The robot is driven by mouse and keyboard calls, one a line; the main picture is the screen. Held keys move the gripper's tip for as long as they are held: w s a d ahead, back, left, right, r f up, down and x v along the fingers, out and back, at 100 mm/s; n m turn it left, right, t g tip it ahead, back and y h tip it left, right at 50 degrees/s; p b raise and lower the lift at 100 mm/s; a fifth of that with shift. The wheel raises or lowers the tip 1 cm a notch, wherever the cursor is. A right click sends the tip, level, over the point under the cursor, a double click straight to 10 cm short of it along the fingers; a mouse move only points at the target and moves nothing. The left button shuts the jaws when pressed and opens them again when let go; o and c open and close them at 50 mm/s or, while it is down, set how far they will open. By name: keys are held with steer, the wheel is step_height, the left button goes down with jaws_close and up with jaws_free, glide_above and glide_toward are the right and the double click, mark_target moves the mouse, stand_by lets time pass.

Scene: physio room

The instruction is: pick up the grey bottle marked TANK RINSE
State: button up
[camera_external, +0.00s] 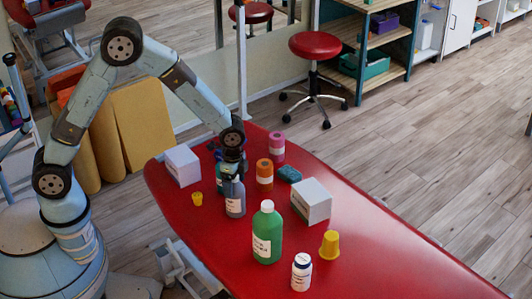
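The grey bottle (235,203) with a pale label stands upright on the red padded table, near its far left end. The label's words are too small to read. My gripper (232,168) points down from above, right at the top of the grey bottle, and hides its cap. I cannot tell whether the fingers touch the bottle or whether they are open or shut.
A blue-green item (219,173) is partly hidden just behind the bottle. A small yellow cup (197,199), a white box (183,165) and an orange bottle (264,175) stand nearby. A green bottle (267,236) and another white box (312,201) are nearer. The table's right part is clear.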

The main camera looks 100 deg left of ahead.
jaws_close()
stand_by(0.6)
